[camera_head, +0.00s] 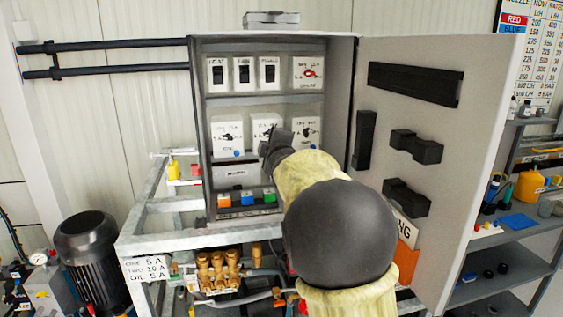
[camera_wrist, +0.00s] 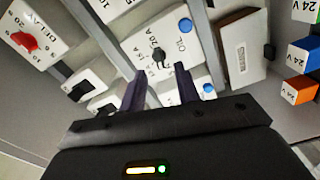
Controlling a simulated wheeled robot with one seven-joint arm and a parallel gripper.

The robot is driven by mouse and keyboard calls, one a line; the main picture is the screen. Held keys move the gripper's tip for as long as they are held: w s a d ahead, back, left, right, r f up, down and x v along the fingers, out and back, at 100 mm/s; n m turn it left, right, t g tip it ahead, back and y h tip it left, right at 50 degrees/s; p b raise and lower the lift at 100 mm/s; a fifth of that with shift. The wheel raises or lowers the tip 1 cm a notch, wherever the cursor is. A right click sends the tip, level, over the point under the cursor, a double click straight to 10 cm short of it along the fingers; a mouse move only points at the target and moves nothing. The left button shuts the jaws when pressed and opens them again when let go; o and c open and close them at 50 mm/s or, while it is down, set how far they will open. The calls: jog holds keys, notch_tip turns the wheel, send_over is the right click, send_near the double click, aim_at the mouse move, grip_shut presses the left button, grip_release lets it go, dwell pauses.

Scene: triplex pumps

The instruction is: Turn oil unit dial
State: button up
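The oil unit (camera_wrist: 139,42) is a white box with a black dial (camera_wrist: 158,57), printed numbers and the word OIL, beside a blue button. In the head view it appears to be the middle unit (camera_head: 265,120) of the second row, partly hidden by my gripper (camera_head: 272,150). In the wrist view my gripper (camera_wrist: 161,70) is open, its two dark fingers apart and pointing at the unit. The dial shows between and just beyond the fingertips. I cannot tell whether the fingers touch it.
Similar dial units stand left (camera_head: 227,135) and right (camera_head: 306,133). Switches and a red dial (camera_head: 309,73) sit above. Orange, blue and green blocks (camera_head: 245,199) sit below. The open cabinet door (camera_head: 430,150) stands at right.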

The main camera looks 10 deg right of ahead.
jog(key=s+b, duration=0.2)
jog(key=s, duration=1.2)
jog(key=shift+s, duration=0.1)
jog(key=s+f+m+g, duration=0.3)
jog(key=f+g, duration=0.1)
jog(key=f, duration=0.6)
jog(key=s+f+m+g, duration=0.3)
jog(key=f, duration=0.6)
jog(key=s+f+m+g, duration=0.8)
jog(key=s+f+m, duration=0.1)
jog(key=s+f, duration=0.75)
notch_tip(320, 180, up, 14)
jog(key=p, duration=1.3)
jog(key=shift+s+d+p, duration=0.2)
jog(key=shift+s+p, duration=0.1)
jog(key=shift+p, duration=0.05)
